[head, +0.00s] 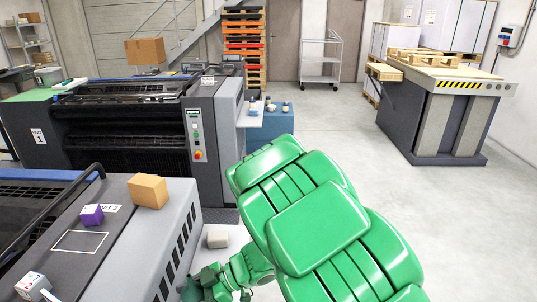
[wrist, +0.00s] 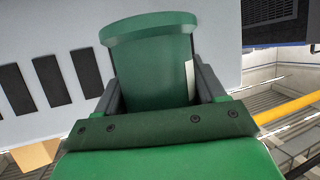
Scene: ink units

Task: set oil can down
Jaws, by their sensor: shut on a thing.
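The oil can (wrist: 152,62) is a green cylinder with a wider rim and a pale label strip on its side. My gripper (wrist: 158,88) is shut on it, with one dark grey finger on either side in the wrist view. In the head view my gripper (head: 208,283) is low in the picture, beside the slotted side of the near press unit. A dark green part of the can (head: 189,291) shows at its left. The can's lower end and what is under it are hidden.
The near press unit (head: 120,245) carries a cardboard box (head: 148,191), a purple box (head: 92,214), a white box (head: 33,285) and an empty white-outlined square (head: 80,241). A pale block (head: 218,239) lies on a light side shelf (head: 236,232). Open floor (head: 340,130) lies beyond.

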